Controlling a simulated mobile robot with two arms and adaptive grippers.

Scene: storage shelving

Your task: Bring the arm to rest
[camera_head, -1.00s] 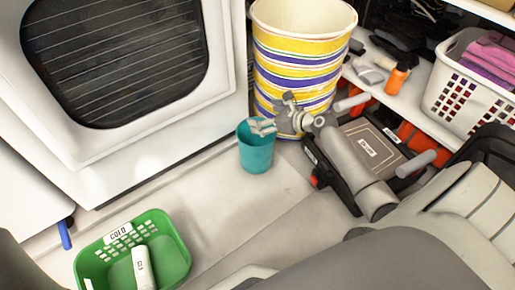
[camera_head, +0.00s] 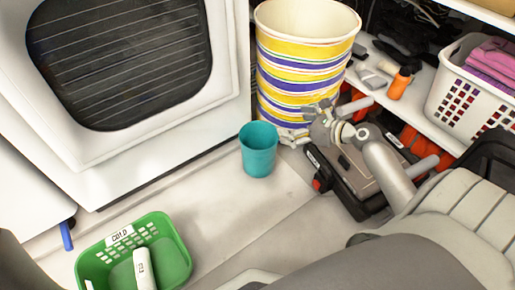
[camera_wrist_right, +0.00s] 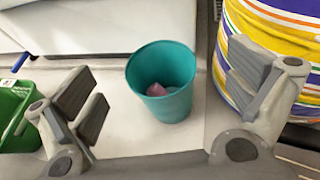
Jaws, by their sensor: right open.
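My right gripper (camera_head: 292,139) is in front of the striped bin, just right of a teal cup (camera_head: 258,150) on the floor. In the right wrist view my right gripper (camera_wrist_right: 165,125) has its two fingers wide apart with nothing between them. The teal cup (camera_wrist_right: 163,82) stands upright beyond the fingers, apart from them, with a pinkish item and something pale inside it. My right arm (camera_head: 385,172) reaches in from the lower right. My left gripper does not show.
A striped bin (camera_head: 300,75), a dark toolbox (camera_head: 345,180) and a shelf with a white laundry basket (camera_head: 450,98) are close to my right arm. A white appliance (camera_head: 150,150) stands left. Floor between is clear.

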